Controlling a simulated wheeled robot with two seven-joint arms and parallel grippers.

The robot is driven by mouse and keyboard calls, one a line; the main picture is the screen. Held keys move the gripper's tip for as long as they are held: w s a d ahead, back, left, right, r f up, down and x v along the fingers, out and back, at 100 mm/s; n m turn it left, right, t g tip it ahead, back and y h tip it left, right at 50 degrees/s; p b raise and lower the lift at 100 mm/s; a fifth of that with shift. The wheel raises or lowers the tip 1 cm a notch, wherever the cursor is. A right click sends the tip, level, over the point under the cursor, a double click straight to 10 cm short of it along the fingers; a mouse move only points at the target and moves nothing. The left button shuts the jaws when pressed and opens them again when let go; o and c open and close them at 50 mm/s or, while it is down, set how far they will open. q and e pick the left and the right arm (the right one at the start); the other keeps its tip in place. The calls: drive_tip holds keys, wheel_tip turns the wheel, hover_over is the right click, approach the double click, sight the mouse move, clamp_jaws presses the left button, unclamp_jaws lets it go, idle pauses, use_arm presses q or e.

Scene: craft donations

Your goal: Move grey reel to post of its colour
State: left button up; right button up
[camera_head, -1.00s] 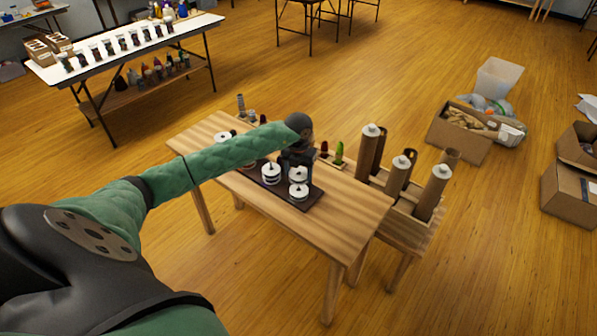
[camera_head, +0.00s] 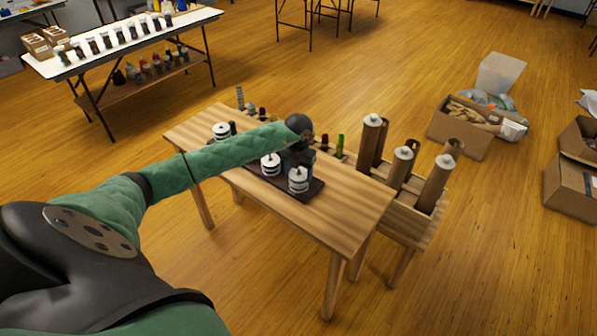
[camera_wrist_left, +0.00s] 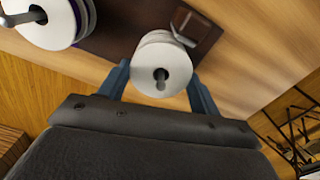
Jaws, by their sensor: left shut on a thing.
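My left gripper (camera_head: 299,158) is over the near right end of a dark board (camera_head: 240,181) on the wooden table. In the left wrist view its blue-grey fingers (camera_wrist_left: 160,80) are shut on either side of the grey reel (camera_wrist_left: 153,53), which has white end discs. A grey post tip shows in the reel's centre hole. In the head view the reel (camera_head: 298,175) looks stacked close over another white-disc reel, whose winding is hard to tell. Another reel (camera_head: 270,164) stands on the board; a reel with dark purple winding (camera_wrist_left: 50,22) shows in the wrist view. My right gripper is not in view.
A further reel (camera_head: 221,130) stands at the board's left end. Small bottles (camera_head: 339,146) stand behind the board. Tall brown tubes (camera_head: 435,183) stand in a wooden rack right of the table. The table's front right (camera_head: 345,215) is bare.

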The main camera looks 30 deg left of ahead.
use_arm(q)
drive_tip(key=shift+f, duration=0.25)
drive_tip(key=o, duration=1)
drive_tip(key=shift+o, duration=0.2)
drive_tip(key=shift+r+p, duration=1.3)
drive_tip(key=shift+r, duration=2.65)
